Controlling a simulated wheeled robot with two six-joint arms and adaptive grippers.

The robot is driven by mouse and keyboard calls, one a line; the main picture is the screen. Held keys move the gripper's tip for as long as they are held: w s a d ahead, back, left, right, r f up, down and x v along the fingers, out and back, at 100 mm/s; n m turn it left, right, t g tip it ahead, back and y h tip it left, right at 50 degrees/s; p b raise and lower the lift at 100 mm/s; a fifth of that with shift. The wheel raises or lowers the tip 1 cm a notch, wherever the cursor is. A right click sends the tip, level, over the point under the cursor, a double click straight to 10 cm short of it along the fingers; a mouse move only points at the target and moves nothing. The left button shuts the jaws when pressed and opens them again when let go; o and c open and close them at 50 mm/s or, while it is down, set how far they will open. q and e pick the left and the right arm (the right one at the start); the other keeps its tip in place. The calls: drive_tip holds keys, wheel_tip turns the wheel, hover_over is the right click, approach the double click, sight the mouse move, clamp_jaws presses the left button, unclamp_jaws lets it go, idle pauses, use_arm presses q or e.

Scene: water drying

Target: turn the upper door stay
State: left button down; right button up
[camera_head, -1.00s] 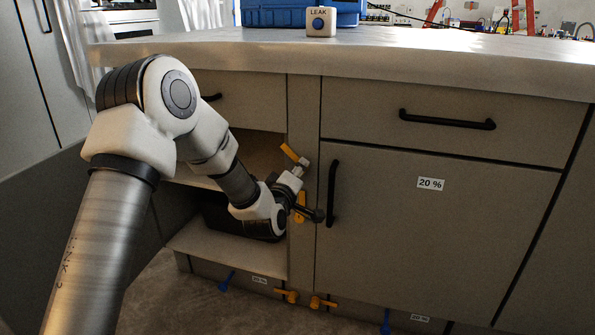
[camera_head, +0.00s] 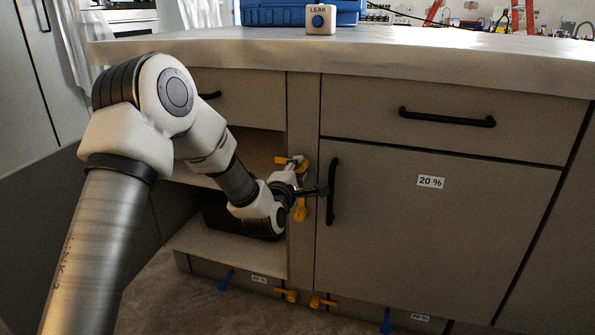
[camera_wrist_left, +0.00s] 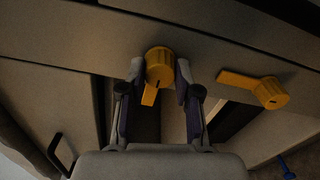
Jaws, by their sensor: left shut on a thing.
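The upper door stay (camera_head: 283,160) is orange-yellow and sits on the cabinet's middle post, with its lever pointing left in the head view. My left gripper (camera_head: 301,172) reaches it from the left and partly hides its knob. In the left wrist view the knob of the upper stay (camera_wrist_left: 160,68) lies between the two fingertips (camera_wrist_left: 159,74), which are shut on it; its lever points downward there. The lower door stay (camera_head: 301,212) is below on the same post, its lever pointing up; it also shows in the wrist view (camera_wrist_left: 270,92). My right gripper is not in view.
The closed right door (camera_head: 430,235) has a black handle (camera_head: 333,192) close to my left gripper. The open compartment has a shelf (camera_head: 230,250). The countertop (camera_head: 400,65) overhangs the drawers. Blue and orange levers (camera_head: 285,295) sit low near the floor.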

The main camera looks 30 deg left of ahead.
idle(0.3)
use_arm(q)
drive_tip(key=c, duration=0.8)
unclamp_jaws()
drive_tip(key=v, duration=1.2)
drive_tip(key=shift+f, duration=0.1)
